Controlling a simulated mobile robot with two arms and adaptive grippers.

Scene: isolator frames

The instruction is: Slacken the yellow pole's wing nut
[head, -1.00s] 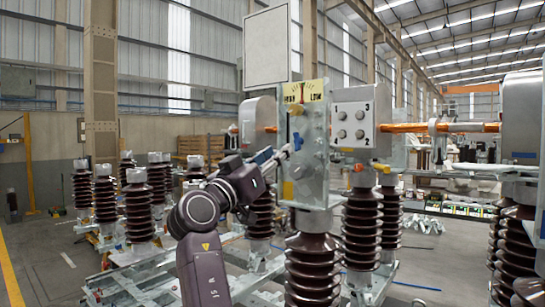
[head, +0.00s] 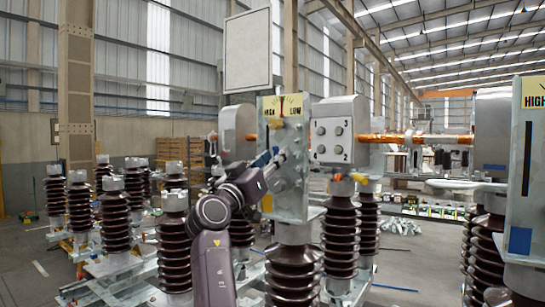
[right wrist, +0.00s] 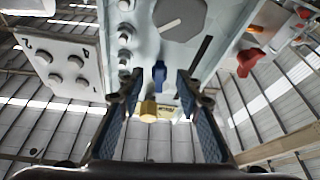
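The yellow pole is the middle isolator, with a tall pale metal plate (head: 292,190) bearing a small yellow square (head: 267,203) above a brown ribbed insulator. A blue wing-shaped nut (right wrist: 158,68) sticks out from the plate in the right wrist view; I take it for the wing nut. My right gripper (head: 273,158) is at the plate's face. In the right wrist view its fingers (right wrist: 160,84) are open, one on each side of the nut, with gaps visible. Whether the tips reach past the nut is unclear. My left gripper is out of view.
A brass-coloured lock-like piece (right wrist: 150,109) sits close to the fingers. A red part (right wrist: 250,57) lies off to the side. A numbered grey box (head: 333,140) stands beside the plate. Another pole with a blue square (head: 520,240) stands at right.

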